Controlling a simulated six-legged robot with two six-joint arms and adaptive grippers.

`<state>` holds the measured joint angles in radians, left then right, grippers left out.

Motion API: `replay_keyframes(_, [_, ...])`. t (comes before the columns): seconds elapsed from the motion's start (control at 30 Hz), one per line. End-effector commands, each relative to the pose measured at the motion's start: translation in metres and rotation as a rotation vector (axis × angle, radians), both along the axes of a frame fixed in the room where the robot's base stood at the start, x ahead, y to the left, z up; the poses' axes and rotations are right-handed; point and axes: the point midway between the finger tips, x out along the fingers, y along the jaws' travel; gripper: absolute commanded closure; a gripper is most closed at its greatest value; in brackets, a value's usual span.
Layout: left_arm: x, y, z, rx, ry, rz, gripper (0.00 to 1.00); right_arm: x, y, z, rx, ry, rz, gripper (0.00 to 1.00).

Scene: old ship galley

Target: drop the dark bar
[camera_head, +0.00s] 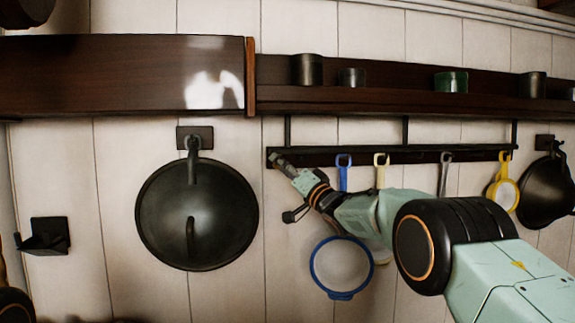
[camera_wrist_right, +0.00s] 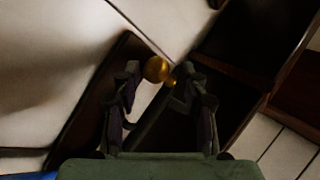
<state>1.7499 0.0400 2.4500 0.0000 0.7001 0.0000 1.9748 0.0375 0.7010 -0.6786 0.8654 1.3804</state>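The dark bar (camera_head: 402,156) is a long rail hanging under the shelf on thin rods, with utensils on its hooks. My right gripper (camera_head: 282,163) reaches up to the bar's left end. In the right wrist view its fingers (camera_wrist_right: 158,76) are partly apart, with a brass-coloured knob (camera_wrist_right: 155,69) between or just beyond the tips. A thin dark rod (camera_wrist_right: 152,125) runs slantwise behind the fingers. I cannot tell whether the fingers press on anything. My left gripper is not in view; only a bit of my left arm shows at the lower left corner.
A dark shelf (camera_head: 380,98) with several cups runs above the bar. A black lidded pan (camera_head: 165,215) hangs to the left, and a dark wall bracket (camera_head: 45,236) is further left. A blue-rimmed strainer (camera_head: 341,266) hangs below my right arm; a yellow one (camera_head: 504,194) hangs to the right.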

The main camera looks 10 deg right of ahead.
Motion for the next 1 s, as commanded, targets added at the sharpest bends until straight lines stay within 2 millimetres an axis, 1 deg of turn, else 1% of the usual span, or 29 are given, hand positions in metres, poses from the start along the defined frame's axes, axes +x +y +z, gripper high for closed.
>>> replay_keyframes(0.03, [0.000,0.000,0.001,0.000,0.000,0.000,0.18,-0.001,0.000,0.019,0.010,-0.023,-0.002,0.53])
replay_keyframes(0.1, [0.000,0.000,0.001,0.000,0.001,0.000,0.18,-0.001,0.000,0.019,0.009,-0.023,-0.003,0.48])
replay_keyframes(0.43, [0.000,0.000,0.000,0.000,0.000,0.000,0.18,0.001,0.000,0.009,0.003,-0.009,-0.004,0.48])
replay_keyframes(1.0, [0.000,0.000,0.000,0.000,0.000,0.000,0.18,0.001,-0.002,0.007,0.004,-0.008,-0.006,0.48])
